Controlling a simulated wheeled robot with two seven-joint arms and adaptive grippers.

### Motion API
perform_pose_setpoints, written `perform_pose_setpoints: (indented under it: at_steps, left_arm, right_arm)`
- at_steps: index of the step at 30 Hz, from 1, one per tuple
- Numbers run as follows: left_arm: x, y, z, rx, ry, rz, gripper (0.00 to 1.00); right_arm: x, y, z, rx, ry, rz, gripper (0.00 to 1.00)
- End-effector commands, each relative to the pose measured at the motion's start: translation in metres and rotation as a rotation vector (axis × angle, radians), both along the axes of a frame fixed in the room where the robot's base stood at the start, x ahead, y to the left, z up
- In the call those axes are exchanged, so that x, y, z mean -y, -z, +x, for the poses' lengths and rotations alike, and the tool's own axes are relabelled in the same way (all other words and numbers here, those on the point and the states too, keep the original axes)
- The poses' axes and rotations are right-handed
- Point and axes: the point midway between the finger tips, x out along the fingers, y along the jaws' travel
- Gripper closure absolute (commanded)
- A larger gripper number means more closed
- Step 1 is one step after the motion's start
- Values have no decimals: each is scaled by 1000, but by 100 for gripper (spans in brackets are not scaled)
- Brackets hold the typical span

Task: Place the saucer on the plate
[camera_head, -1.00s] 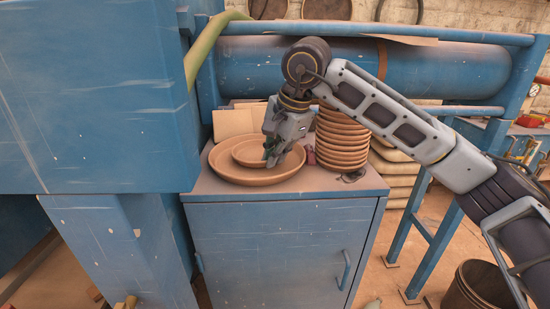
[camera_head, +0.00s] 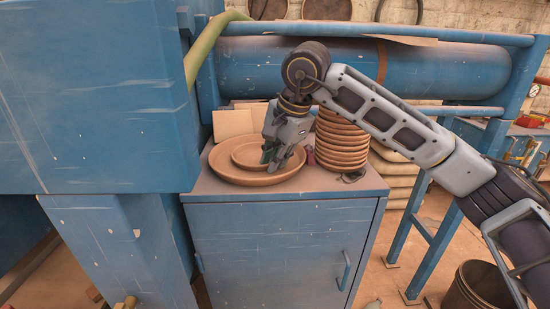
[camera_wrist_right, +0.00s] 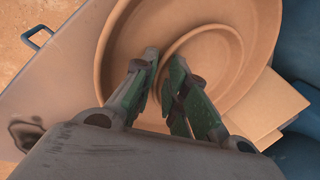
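The brown plate (camera_head: 228,177) lies on top of the blue cabinet. The smaller brown saucer (camera_head: 245,153) lies inside it, its rim within the plate's rim. My right gripper (camera_head: 270,161) points down at the saucer's near right rim. In the right wrist view the fingers of my right gripper (camera_wrist_right: 164,62) are spread, with the rim of the saucer (camera_wrist_right: 212,55) between or just beside them; I cannot tell whether they touch it. The plate (camera_wrist_right: 264,35) curves around the saucer there. My left gripper is not in view.
A tall stack of brown dishes (camera_head: 341,140) stands close to the right of my gripper. A cardboard piece (camera_head: 232,123) is behind the plate. A large blue pipe (camera_head: 450,72) runs above the back of the cabinet (camera_head: 280,240). A blue machine body (camera_head: 95,100) fills the left.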

Motion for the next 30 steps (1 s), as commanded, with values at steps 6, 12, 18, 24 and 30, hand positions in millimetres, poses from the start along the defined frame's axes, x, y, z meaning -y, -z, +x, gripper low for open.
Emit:
perform_pose_setpoints:
  at_steps: [6,12,18,24,30]
  left_arm:
    - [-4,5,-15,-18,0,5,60]
    - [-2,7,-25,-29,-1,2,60]
    - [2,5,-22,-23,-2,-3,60]
    - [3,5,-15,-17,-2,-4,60]
    - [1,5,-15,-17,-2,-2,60]
  right_arm:
    - [2,-12,-3,2,0,1,86]
    - [8,-35,-10,3,0,1,86]
    - [15,-63,-18,3,0,1,86]
    - [22,-89,-26,2,0,1,86]
    - [26,-107,-32,1,0,1,86]
